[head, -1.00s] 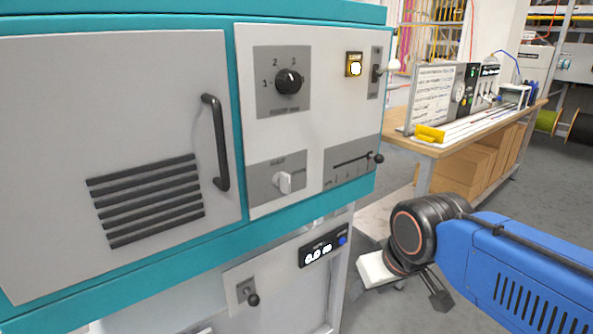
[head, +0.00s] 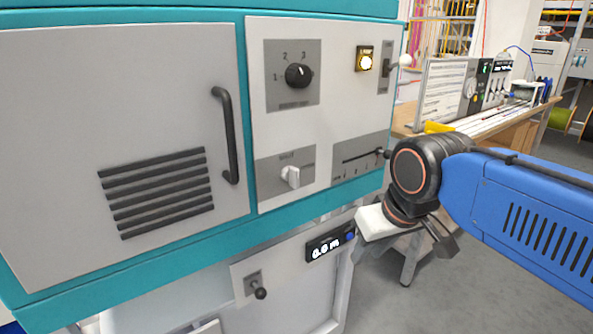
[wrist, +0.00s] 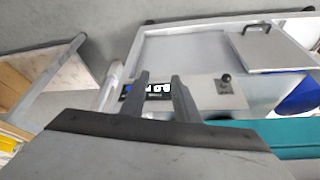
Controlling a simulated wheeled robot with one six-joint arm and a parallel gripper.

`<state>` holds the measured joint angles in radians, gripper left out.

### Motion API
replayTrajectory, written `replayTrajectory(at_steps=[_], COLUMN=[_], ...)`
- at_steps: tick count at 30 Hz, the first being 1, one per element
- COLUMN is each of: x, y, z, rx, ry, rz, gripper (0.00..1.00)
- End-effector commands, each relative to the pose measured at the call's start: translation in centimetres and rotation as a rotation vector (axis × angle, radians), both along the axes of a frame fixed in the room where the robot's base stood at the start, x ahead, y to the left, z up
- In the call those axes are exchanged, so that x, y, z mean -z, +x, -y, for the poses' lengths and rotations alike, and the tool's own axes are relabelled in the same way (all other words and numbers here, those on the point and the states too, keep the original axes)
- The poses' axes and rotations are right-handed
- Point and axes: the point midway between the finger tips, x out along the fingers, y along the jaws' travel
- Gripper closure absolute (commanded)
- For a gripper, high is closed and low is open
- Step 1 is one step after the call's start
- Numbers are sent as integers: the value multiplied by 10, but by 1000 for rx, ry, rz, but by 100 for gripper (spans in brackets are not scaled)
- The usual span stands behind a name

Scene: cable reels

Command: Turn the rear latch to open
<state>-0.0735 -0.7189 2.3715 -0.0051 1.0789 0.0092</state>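The grey and teal machine carries several controls, and none is visibly marked as the rear latch. A white turn knob (head: 290,176) sits on a grey plate low on the front panel, its grip roughly upright. A small black-knobbed lever (head: 259,291) sits on a plate on the lower frame; it also shows in the wrist view (wrist: 226,80). My gripper (head: 441,240) is right of the machine, apart from all controls. In the wrist view its two dark fingers (wrist: 160,80) stand apart with nothing between them. The digital display (wrist: 155,88) shows beyond them.
A door handle (head: 226,135) juts out at left. A workbench (head: 535,118) stands behind my arm. Grey floor is free at lower right.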

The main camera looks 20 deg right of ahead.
Motion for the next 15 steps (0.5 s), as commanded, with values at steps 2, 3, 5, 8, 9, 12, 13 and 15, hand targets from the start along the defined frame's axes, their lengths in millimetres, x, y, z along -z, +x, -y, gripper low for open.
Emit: replayTrajectory(at_steps=[2, 3, 5, 8, 9, 12, 13, 15], x=[-41, -60, -90, -142, -163, -211, -225, -252], y=[14, 19, 26, 35, 38, 42, 43, 43], z=[-12, -17, -26, -43, -50, -66, -71, -80], rx=[-38, -55, -82, -129, -146, -189, -202, -228], ry=[0, 0, -1, -1, -1, -1, -1, -2], rz=[2, 2, -1, -3, -4, -7, -8, -11], gripper=[72, 72, 72, 72, 72, 72, 72, 72])
